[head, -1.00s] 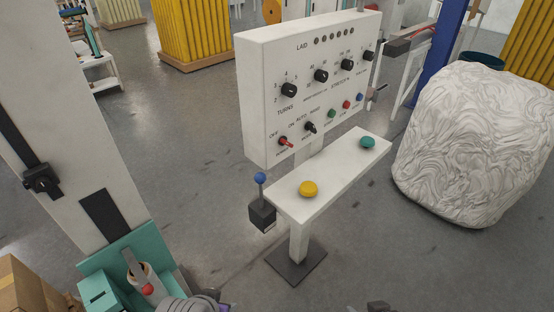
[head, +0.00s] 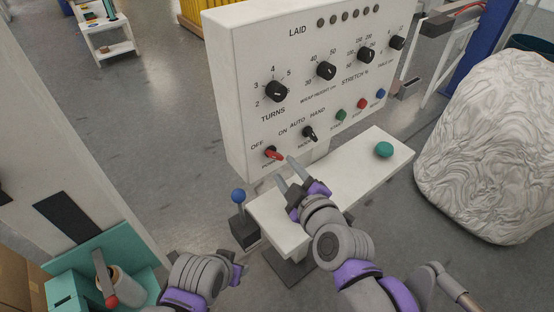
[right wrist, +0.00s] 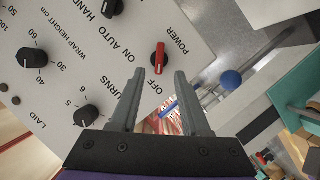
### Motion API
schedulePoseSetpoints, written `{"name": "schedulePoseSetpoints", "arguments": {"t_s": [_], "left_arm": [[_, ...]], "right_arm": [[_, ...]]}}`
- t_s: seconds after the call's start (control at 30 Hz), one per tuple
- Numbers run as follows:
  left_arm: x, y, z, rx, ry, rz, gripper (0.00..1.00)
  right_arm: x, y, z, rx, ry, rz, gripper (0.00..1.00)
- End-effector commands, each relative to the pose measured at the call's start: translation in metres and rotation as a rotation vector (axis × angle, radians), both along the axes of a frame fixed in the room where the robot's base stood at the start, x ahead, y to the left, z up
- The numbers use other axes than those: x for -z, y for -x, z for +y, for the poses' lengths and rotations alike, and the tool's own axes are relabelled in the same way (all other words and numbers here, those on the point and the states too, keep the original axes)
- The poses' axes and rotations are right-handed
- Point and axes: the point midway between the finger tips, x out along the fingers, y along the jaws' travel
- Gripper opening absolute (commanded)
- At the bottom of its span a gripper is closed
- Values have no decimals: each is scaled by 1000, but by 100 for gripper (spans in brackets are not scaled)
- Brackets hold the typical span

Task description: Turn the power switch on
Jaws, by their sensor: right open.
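The red power switch (head: 273,153) sits at the lower left of the white control panel (head: 225,90), by the OFF and ON labels. My right gripper (head: 287,170) is open and empty in front of the panel, just below and right of the switch. In the right wrist view, the red switch (right wrist: 160,58) appears between and just beyond the two fingertips (right wrist: 159,73). No contact with it can be made out. My left gripper (head: 238,270) is low in the head view, away from the panel; its fingers are not clear.
A white shelf (head: 350,180) with a teal button (head: 384,150) juts out below the panel, under my right arm. A blue-knobbed lever (head: 238,197) stands at its left. Black knobs and small coloured buttons share the panel. A large white wrapped bale (head: 490,150) stands right.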

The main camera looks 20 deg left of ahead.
Motion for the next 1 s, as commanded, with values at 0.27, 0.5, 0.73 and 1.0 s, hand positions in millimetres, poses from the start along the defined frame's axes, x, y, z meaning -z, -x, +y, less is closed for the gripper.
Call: {"name": "schedulePoseSetpoints", "arguments": {"t_s": [0.27, 0.5, 0.73, 1.0], "left_arm": [[7, 1, 0, 0, 0, 3, 50], [8, 2, 0, 0, 0, 4, 50], [8, 2, 0, 0, 0, 4, 50], [8, 2, 0, 0, 0, 4, 50]], "right_arm": [[13, -36, 26, 1, 0, 1, 46], [18, -50, 36, 1, 0, 1, 46], [18, -52, 37, 1, 0, 1, 46], [18, -51, 37, 1, 0, 1, 12]]}}
